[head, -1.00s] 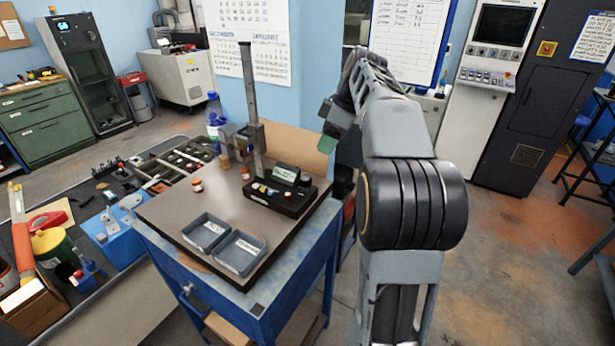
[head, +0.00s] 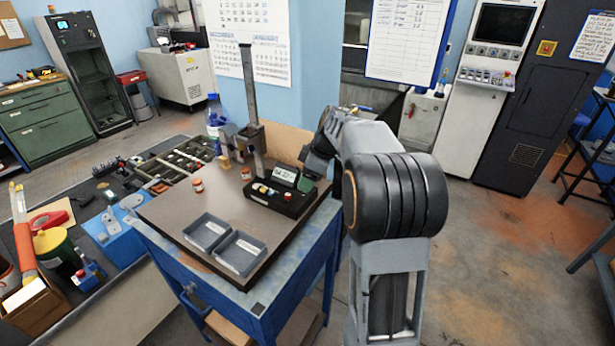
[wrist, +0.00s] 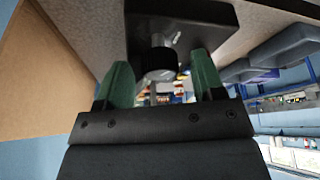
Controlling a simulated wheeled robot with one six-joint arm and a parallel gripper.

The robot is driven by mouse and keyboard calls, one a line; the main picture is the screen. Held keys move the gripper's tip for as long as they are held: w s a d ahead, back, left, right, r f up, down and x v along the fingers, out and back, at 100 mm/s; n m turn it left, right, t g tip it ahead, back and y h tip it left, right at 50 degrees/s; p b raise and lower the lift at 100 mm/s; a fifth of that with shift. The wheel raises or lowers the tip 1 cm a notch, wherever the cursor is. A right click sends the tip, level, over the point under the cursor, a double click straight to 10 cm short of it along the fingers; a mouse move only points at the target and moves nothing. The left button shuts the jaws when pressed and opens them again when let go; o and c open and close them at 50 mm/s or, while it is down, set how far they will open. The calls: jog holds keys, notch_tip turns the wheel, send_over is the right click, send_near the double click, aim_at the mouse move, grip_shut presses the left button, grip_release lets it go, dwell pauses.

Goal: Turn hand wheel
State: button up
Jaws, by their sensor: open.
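In the wrist view a round dark knob (wrist: 160,62) with a grey neck sits on a dark block (wrist: 195,18). It is the only wheel-like part I can make out, and I cannot tell for certain that it is the hand wheel. My gripper (wrist: 159,85) is open, its two green fingertips on either side of the knob, with gaps visible; I see no contact. In the head view my gripper (head: 307,182) is at the right end of the black device (head: 280,195) with a small display. The knob is hidden there.
The device stands on a brown-topped blue bench (head: 190,225) with two grey trays (head: 239,252), small red-capped jars (head: 196,185) and an upright metal post (head: 249,95). A tan panel (head: 287,140) rises behind. A cluttered lower bench is at left; open floor is at right.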

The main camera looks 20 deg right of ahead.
jog(key=shift+f, duration=0.1)
jog(key=shift+c, duration=0.2)
jog(key=c, duration=0.9)
